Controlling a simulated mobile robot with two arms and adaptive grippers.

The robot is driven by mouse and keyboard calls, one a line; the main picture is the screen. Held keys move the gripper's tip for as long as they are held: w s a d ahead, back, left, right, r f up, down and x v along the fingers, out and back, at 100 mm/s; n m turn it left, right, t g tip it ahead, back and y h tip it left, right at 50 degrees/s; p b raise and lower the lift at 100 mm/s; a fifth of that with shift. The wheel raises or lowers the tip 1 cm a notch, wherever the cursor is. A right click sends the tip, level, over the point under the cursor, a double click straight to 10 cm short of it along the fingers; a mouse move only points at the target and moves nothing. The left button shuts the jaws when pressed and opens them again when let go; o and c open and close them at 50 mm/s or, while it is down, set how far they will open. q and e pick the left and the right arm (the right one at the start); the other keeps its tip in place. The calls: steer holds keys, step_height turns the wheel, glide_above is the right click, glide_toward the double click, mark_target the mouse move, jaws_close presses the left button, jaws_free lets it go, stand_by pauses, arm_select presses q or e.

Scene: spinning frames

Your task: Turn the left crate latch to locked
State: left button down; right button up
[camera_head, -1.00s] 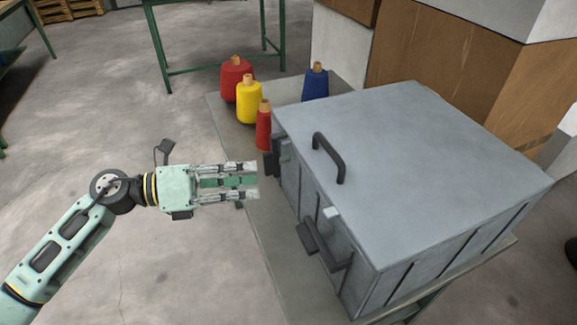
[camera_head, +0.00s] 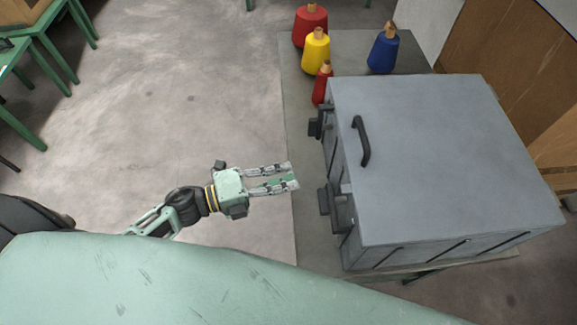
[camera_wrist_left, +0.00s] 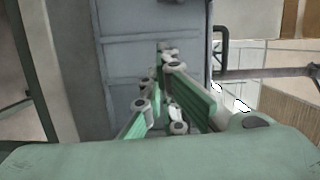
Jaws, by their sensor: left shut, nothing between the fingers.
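A grey crate (camera_head: 440,150) with a dark handle (camera_head: 362,142) on its lid sits on a table. Its left-facing side carries two dark latches, a far one (camera_head: 315,122) and a near one (camera_head: 331,203). A small pale piece (camera_head: 346,188) is beside the near latch. I cannot tell whether either latch is locked. My left gripper (camera_head: 293,176) is shut and empty, just left of the crate, level with the gap between the latches and nearer the near one. It touches neither. In the left wrist view its fingers (camera_wrist_left: 165,52) point toward the crate's ribbed grey side (camera_wrist_left: 130,25). My right gripper is not in view.
Red, yellow and blue thread cones stand behind the crate on the table (camera_head: 300,150); a smaller red cone (camera_head: 322,85) is close to the far latch. Brown boxes (camera_head: 510,65) are at right. The floor left of the table is open. Green tables stand at far left.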

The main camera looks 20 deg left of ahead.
arm_select(q)
steer(key=p+x, duration=0.1)
steer(key=x, duration=0.6)
steer(key=shift+w+d+r+p, duration=0.2)
steer(key=shift+d+p, duration=0.05)
steer(key=shift+p, duration=0.1)
steer(key=w, duration=0.1)
steer(key=w+a, duration=0.1)
steer(key=w, duration=0.1)
steer(key=shift+f, duration=0.2)
steer(key=shift+w+a, duration=0.25)
steer(key=shift+w, duration=0.1)
steer(key=shift+f, duration=0.1)
steer(key=shift+w+a+f+m+b, duration=0.15)
steer(key=shift+w+f+m+b, duration=0.25)
steer(key=shift+b, duration=0.55)
steer(key=shift+w+r, duration=0.1)
steer(key=shift+r, duration=0.05)
steer(key=shift+a+r, duration=0.1)
steer(key=shift+r, duration=0.05)
